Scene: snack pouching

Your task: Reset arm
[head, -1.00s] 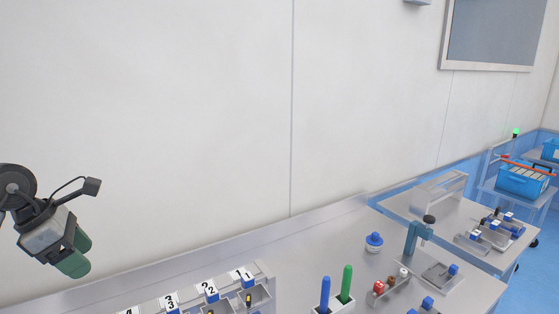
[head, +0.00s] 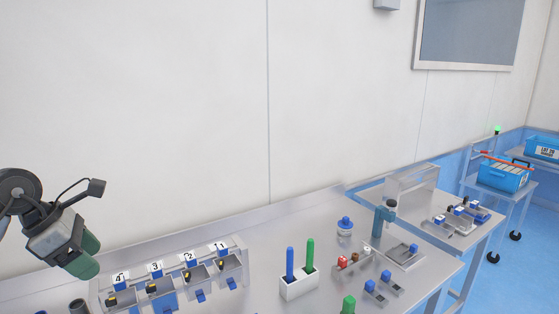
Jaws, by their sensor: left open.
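My left gripper (head: 76,255) hangs at the left of the head view, raised in front of the white wall and above the left end of the bench. It is open, and I see nothing in it. Its green-tipped fingers point down and to the right. It is apart from the numbered bins (head: 170,290) below it to the right. My right gripper is out of view.
The metal bench (head: 262,238) holds a white holder (head: 299,288) with a blue and a green stick, a blue-topped jar (head: 345,226) and a teal stand (head: 383,221). A second table stands at right with a cart carrying a blue crate (head: 503,174). Air above the bench is clear.

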